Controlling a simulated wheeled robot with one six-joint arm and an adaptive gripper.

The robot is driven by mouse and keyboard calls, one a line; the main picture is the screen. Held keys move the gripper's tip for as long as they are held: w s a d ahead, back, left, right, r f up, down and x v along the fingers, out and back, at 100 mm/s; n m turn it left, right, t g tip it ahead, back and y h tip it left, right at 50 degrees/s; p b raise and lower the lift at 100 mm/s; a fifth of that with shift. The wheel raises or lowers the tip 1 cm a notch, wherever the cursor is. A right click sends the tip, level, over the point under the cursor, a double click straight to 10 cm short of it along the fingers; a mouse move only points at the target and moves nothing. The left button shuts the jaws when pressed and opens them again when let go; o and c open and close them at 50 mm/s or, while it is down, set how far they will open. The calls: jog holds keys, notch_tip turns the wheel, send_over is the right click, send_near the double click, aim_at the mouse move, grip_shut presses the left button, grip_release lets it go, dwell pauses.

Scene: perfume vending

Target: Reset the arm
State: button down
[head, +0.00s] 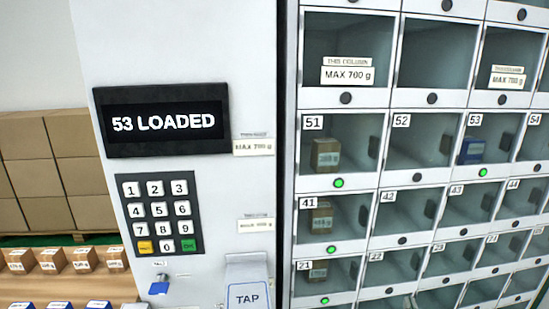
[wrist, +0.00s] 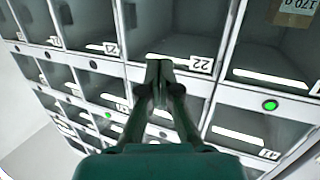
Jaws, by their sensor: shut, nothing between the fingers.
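My gripper (wrist: 160,70) shows in the wrist view with its two fingers together and nothing between them. Its tips overlap the front of a compartment whose label (wrist: 201,64) reads 22 upside down; I cannot tell whether they touch it. My arm and gripper do not show in the head view. There, the vending machine's display (head: 164,121) reads "53 LOADED". Compartment 53 holds a blue box (head: 472,151), and its light (head: 483,172) is green.
A keypad (head: 158,213) and a TAP reader (head: 247,296) are on the panel. Brown boxes stand in compartments 51 (head: 326,155), 41 (head: 321,219) and 21 (head: 318,270), with green lights. Small boxes (head: 53,260) line a wooden surface at left, before stacked cartons (head: 55,160).

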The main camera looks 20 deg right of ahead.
jog(key=s+a+f+n+y, duration=0.1)
jog(key=s+a+f+y, duration=0.1)
jog(key=s+a+f, duration=0.3)
jog(key=s+a+f+n+t+y, duration=0.1)
jog(key=s+a+f, duration=0.15)
jog(key=a, duration=0.45)
jog(key=s+a+f+n+y, duration=0.1)
jog(key=s+a+f+y, duration=0.2)
jog(key=a, duration=0.4)
jog(key=s+a+r+n+y, duration=0.1)
jog(key=s+a, duration=0.4)
jog(key=s, duration=0.5)
jog(key=s+a+r+n+y, duration=0.1)
jog(key=s+a, duration=0.4)
jog(key=s, duration=0.5)
jog(key=shift+s+n+y, duration=0.3)
jog(key=shift+n+y, duration=0.4)
jog(key=shift+y, duration=0.1)
